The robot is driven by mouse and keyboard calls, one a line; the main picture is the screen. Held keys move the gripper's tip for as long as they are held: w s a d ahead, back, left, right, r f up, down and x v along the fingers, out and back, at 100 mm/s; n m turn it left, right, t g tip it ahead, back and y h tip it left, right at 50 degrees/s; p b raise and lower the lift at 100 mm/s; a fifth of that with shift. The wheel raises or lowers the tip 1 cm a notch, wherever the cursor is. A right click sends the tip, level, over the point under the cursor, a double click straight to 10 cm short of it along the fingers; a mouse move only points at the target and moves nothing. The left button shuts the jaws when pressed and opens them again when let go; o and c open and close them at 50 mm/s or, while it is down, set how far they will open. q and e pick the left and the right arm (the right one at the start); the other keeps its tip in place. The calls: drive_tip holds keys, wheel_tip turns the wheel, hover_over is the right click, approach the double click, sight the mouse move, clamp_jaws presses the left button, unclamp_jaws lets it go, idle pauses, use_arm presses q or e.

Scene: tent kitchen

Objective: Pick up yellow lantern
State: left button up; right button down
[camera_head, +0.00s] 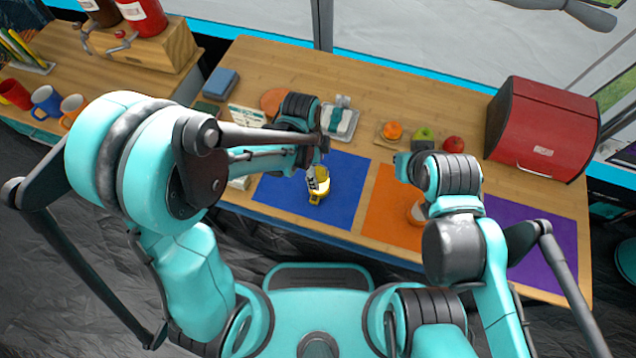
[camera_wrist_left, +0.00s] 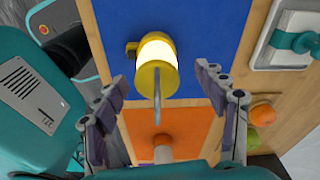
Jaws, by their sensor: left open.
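The yellow lantern (camera_head: 319,190) stands on the blue mat (camera_head: 340,212), with a lit white middle and a thin handle. In the left wrist view the yellow lantern (camera_wrist_left: 156,68) is ahead of my left gripper (camera_wrist_left: 168,112), whose two fingers are spread apart. The handle reaches toward the space between the fingers, and nothing is clamped. In the head view my left gripper (camera_head: 322,160) is just above and behind the lantern, partly hidden by its own arm. My right arm reaches over the orange mat; its fingers do not show clearly.
A white-and-orange object (camera_head: 417,211) is on the orange mat (camera_head: 385,220), beside my right arm. A tray (camera_head: 340,122), several fruits (camera_head: 423,135) and a red bread box (camera_head: 542,125) stand farther back. A purple mat (camera_head: 535,240) lies bare at right.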

sight(318, 177)
use_arm(q)
drive_tip(key=f, duration=0.1)
drive_tip(key=f+b, duration=0.1)
drive_tip(key=f, duration=0.1)
drive_tip(key=f+b, duration=0.1)
drive_tip(key=shift+s+d+f, duration=0.2)
drive_tip(key=shift+s+f, duration=0.05)
drive_tip(key=shift+r, duration=0.1)
clamp_jaws()
drive_tip(key=shift+r, duration=0.15)
wheel_tip(318, 177, up, 4)
drive_tip(key=p, duration=0.2)
drive_tip(key=shift+r+p, duration=0.25)
drive_tip(key=shift+p, duration=0.1)
drive_tip(key=s+d+r+p, duration=0.3)
drive_tip(key=s+d+r, duration=0.3)
drive_tip(key=d, duration=0.4)
